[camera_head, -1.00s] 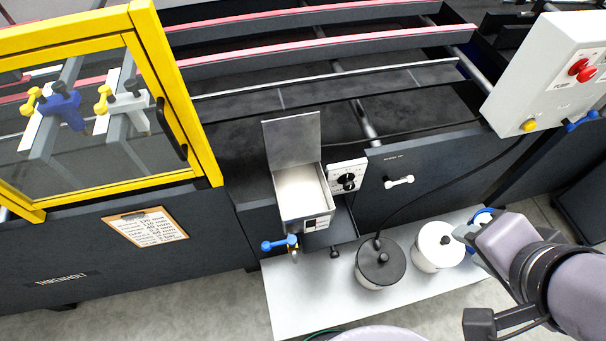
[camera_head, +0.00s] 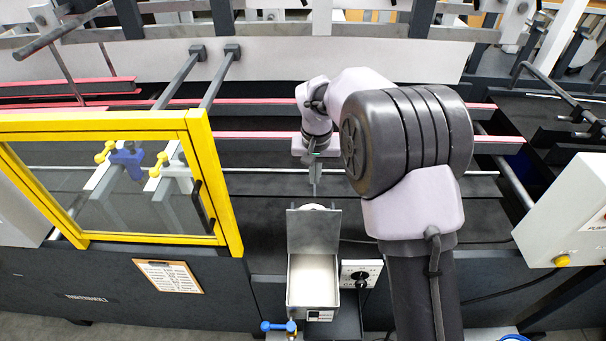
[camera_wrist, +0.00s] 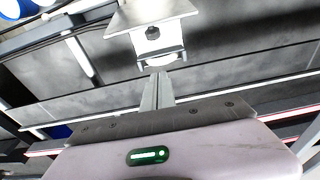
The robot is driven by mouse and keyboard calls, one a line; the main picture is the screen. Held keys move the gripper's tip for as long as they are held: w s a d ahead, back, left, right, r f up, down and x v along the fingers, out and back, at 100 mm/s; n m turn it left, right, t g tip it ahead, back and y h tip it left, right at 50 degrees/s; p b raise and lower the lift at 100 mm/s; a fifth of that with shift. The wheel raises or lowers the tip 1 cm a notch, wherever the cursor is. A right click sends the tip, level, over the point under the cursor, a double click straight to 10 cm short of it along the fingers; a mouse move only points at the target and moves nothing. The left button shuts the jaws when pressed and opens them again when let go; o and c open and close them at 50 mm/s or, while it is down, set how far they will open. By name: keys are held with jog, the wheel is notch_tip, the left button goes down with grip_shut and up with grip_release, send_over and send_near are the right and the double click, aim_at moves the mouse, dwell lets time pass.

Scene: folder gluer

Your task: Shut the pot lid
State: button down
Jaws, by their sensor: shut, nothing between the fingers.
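The pot (camera_head: 312,281) is an open-topped metal box with pale contents, at the front of the machine in the head view. Its flat grey lid (camera_head: 314,232) stands up, open, at the pot's back edge. My gripper (camera_head: 315,192) points down just behind the lid, over the dark machine bed. Its fingers (camera_wrist: 157,76) are together and empty in the wrist view. A pale metal plate (camera_wrist: 153,14) with a bracket lies beyond the fingertips there, probably the lid and pot from behind. I cannot tell whether the fingertips touch it.
A dial box (camera_head: 361,273) sits right of the pot, and a blue-handled valve (camera_head: 278,326) below it. A yellow-framed guard (camera_head: 213,180) stands to the left. A white control box (camera_head: 570,212) is at the right. Red-edged rails (camera_head: 250,134) cross behind the gripper.

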aim_at(313, 229)
notch_tip(313, 229, down, 7)
jog(key=s+b, duration=0.2)
jog(key=b, duration=0.1)
jog(key=shift+s, duration=0.35)
jog(key=shift+f+b, duration=0.1)
jog(key=shift+b, duration=0.2)
